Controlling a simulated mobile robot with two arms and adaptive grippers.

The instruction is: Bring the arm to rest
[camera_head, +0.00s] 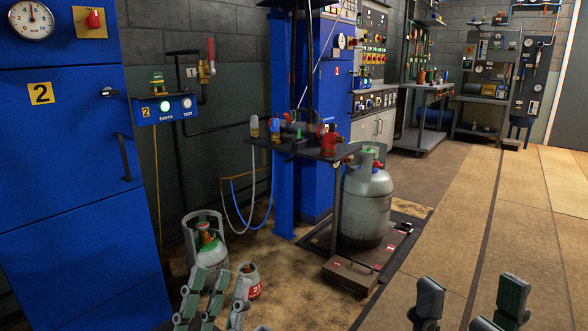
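My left gripper (220,292) is at the bottom of the head view, left of centre. Its grey jointed fingers point up and stand apart, with nothing held between them. My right gripper (470,300) is at the bottom edge, right of centre. Its fingers are spread wide with bare floor visible between them. Both palms and most of both arms are below the frame. Behind the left gripper are a small cylinder with a green and red valve (209,252) and a small red and white bottle (249,281); I cannot tell how close they are.
A blue cabinet (70,190) fills the left. A blue scale column (283,130) carries a dark shelf (340,150). A grey gas cylinder (364,212) stands on the scale's low platform (350,273). Benches stand at the back. The floor at right (520,225) is clear.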

